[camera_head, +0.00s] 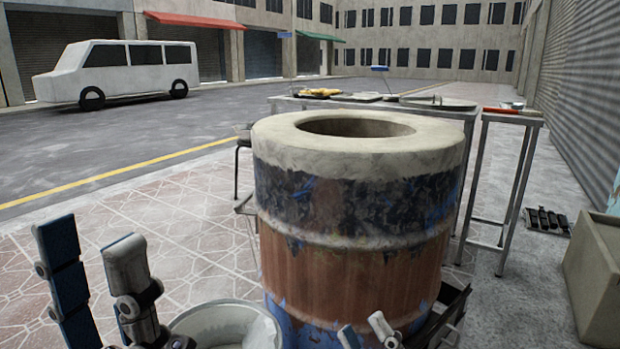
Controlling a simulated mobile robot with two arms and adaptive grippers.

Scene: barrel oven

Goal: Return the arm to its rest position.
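My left gripper (88,238) is at the lower left, its fingers pointing up and spread apart with nothing between them. It is in front of and left of the barrel oven (350,265), apart from it. My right gripper (365,332) shows only its fingertips at the bottom edge, low in front of the oven. The tips are apart with nothing seen between them; the rest is out of frame. The oven is a rusty, blue-patched barrel with a pale rim and a round open mouth.
A whitish bucket (190,325) stands between my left gripper and the oven. Behind the oven is a metal table (455,113) with food and trays. A smaller stand (520,119) is to its right. A beige box (598,285) is at far right. Tiled pavement at left is clear.

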